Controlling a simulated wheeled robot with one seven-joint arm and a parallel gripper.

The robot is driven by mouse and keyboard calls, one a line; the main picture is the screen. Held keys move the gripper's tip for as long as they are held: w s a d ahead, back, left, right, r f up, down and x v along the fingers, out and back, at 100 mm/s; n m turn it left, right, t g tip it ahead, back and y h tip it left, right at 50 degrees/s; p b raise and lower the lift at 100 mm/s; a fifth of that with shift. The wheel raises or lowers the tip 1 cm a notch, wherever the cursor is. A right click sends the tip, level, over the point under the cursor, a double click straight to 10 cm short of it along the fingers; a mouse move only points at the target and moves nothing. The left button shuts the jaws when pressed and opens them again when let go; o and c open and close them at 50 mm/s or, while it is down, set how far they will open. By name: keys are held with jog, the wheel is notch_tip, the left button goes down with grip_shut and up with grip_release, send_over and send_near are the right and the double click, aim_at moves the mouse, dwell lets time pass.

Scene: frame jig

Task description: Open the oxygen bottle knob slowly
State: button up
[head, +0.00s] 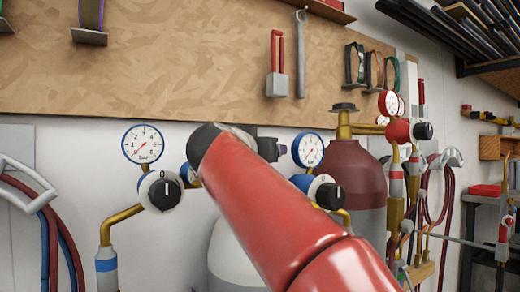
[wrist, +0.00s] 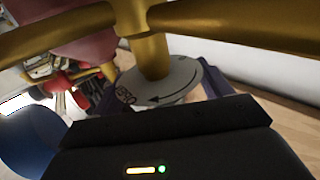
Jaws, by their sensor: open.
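In the wrist view a round white knob face (wrist: 165,82) with dark lettering and a curved arrow sits on a brass stem. My gripper (wrist: 160,97) is open, with its dark body just below the knob and purple-grey finger parts showing on either side of it. Whether the fingers touch the knob cannot be told. In the head view my red arm covers the knob and most of my gripper (head: 268,149); only a dark part shows at the arm's end. A white bottle (head: 228,252) shows partly behind the arm.
A pressure gauge (head: 143,144) with a black-and-white dial (head: 160,191) is left of my arm; another gauge (head: 308,150) is right. A dark red bottle (head: 352,180) stands behind. Brass pipes (wrist: 220,20) cross close above the knob in the wrist view.

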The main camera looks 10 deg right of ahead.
jog(key=shift+c, duration=0.3)
jog(key=c, duration=0.9)
jog(key=shift+s+d+f+n+t+y+b, duration=0.1)
jog(key=shift+f+n+t+y+b, duration=0.05)
jog(key=shift+n+t+y+b, duration=0.55)
jog(key=shift+n+t+y, duration=0.4)
jog(key=shift+n+y, duration=0.5)
jog(key=shift+y, duration=0.7)
jog(key=o, duration=1)
jog(key=shift+c, duration=0.2)
